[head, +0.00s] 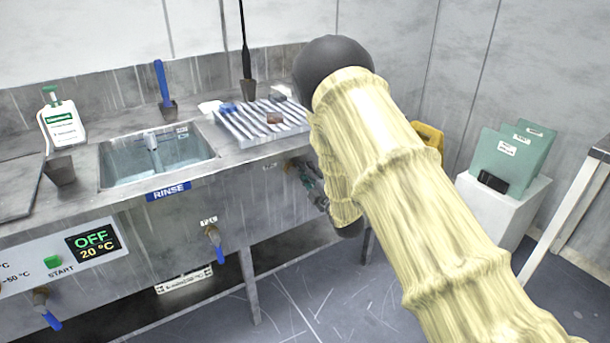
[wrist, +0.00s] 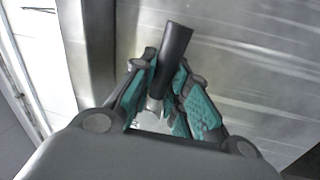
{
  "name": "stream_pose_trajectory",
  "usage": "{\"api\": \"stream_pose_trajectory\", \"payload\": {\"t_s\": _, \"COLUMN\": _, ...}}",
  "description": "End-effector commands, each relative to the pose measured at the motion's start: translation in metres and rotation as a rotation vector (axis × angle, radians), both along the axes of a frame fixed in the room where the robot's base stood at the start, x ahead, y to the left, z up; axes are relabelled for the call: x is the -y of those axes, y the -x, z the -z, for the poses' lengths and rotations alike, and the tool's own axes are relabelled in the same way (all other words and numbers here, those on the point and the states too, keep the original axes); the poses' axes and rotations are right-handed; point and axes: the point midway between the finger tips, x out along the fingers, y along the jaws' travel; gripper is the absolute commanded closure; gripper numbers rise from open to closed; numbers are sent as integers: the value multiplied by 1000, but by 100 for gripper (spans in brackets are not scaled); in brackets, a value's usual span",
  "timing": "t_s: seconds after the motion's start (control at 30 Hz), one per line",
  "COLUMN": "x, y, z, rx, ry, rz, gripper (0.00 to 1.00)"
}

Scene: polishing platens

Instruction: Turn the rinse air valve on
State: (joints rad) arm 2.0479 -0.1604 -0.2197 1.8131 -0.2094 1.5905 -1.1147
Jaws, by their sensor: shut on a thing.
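The rinse air valve shows in the wrist view as a dark, bar-shaped handle (wrist: 175,50) standing out from the steel front of the sink bench. My gripper (wrist: 165,92) has its teal-padded fingers closed around this handle, whose outer end sticks out past them. In the head view my gripper (head: 312,182) is at the right part of the bench front, below the ribbed drainer. There the valve is mostly hidden by my fingers and pale-sleeved arm. How far the handle is turned I cannot tell.
Two blue-handled valves, one under the RINSE sink (head: 213,243) and one at the lower left (head: 46,308), are apart from my gripper. The ribbed drainer (head: 235,128) lies above. A white stand (head: 500,205) with green folders is at right.

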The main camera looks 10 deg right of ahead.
Motion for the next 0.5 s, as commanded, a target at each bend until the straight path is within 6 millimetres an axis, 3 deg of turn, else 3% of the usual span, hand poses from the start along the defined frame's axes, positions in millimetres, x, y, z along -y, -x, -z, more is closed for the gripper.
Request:
{"api": "stream_pose_trajectory", "payload": {"t_s": 0.43, "x": 2, "y": 1, "z": 1, "rx": 1, "ry": 9, "rz": 2, "gripper": 100}}
{"api": "stream_pose_trajectory", "payload": {"t_s": 0.47, "x": 2, "y": 1, "z": 1, "rx": 1, "ry": 9, "rz": 2, "gripper": 80}}
{"api": "stream_pose_trajectory", "payload": {"t_s": 0.5, "x": 2, "y": 1, "z": 1, "rx": 2, "ry": 9, "rz": 3, "gripper": 73}}
